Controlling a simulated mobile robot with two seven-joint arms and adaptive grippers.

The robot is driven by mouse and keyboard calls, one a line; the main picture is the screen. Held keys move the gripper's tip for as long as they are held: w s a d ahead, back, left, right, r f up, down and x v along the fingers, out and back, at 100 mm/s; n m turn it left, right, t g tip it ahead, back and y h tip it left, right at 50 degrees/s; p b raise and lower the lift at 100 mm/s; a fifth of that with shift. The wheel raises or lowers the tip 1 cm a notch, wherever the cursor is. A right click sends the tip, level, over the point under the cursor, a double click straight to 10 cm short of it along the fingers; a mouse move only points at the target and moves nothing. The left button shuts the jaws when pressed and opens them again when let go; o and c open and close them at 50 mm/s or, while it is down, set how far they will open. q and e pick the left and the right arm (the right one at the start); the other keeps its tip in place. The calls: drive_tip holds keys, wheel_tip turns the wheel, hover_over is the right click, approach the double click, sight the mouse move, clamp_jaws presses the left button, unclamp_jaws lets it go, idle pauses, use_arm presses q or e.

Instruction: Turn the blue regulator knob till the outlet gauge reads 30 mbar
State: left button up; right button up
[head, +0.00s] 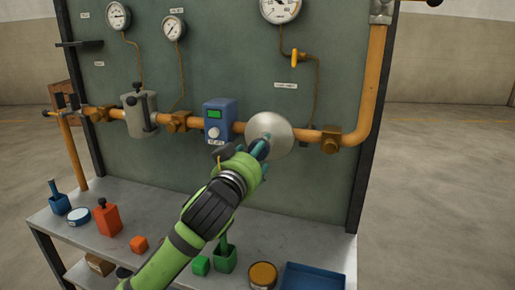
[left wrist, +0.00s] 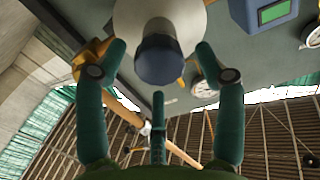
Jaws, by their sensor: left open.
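The regulator's silver dome (head: 276,128) sits on the orange pipe on the panel. Its blue knob (left wrist: 158,60) shows in the left wrist view, pointing toward my palm. My left gripper (head: 259,154) is at the dome in the head view and hides most or all of the knob there. In the left wrist view my left gripper (left wrist: 161,50) is open, its teal fingers on both sides of the knob with visible gaps. A large gauge (head: 279,9) is cut by the top edge of the head view; its reading is too small to tell. My right gripper is out of view.
Two smaller gauges (head: 118,17) (head: 174,27) hang at upper left. A blue box (head: 219,118) with a green screen is left of the dome. The bench below (head: 324,245) holds several small items and a blue tray (head: 313,277).

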use_arm(q)
drive_tip(key=shift+x, duration=0.9)
drive_tip(key=shift+c, duration=0.4)
drive_tip(key=c, duration=1.1)
drive_tip(key=shift+r, duration=0.1)
drive_tip(key=shift+r, duration=0.1)
